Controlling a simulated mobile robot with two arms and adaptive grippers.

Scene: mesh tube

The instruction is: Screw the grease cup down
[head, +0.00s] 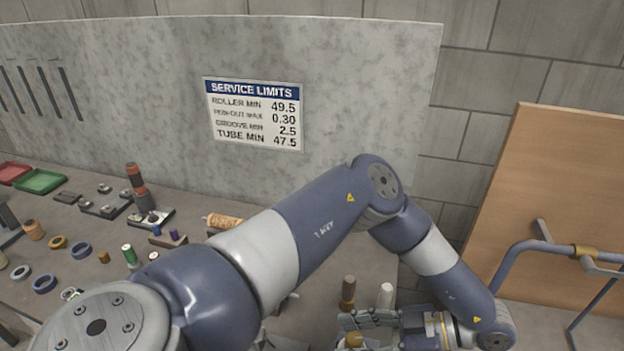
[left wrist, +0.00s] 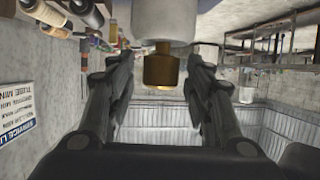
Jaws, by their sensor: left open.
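The brass grease cup (left wrist: 161,68) shows in the left wrist view, joined to the end of a pale grey cylindrical part (left wrist: 165,22). That view is upside down. My left gripper (left wrist: 156,75) is open, with one finger on each side of the cup and a visible gap to both. In the head view my left gripper (head: 352,328) is at the bottom, right of centre, and a brass-coloured piece (head: 353,341) shows beside its fingers. The cup's lower part and mount are hidden there by the gripper and frame edge. My right gripper is in neither view.
A bench on the left holds rings, spools, small blocks, a green tray (head: 40,181) and a red tray (head: 13,173). A dark-brown post (head: 348,291) and a white cylinder (head: 385,295) stand close behind my left gripper. A blue tubular frame (head: 520,247) stands at right.

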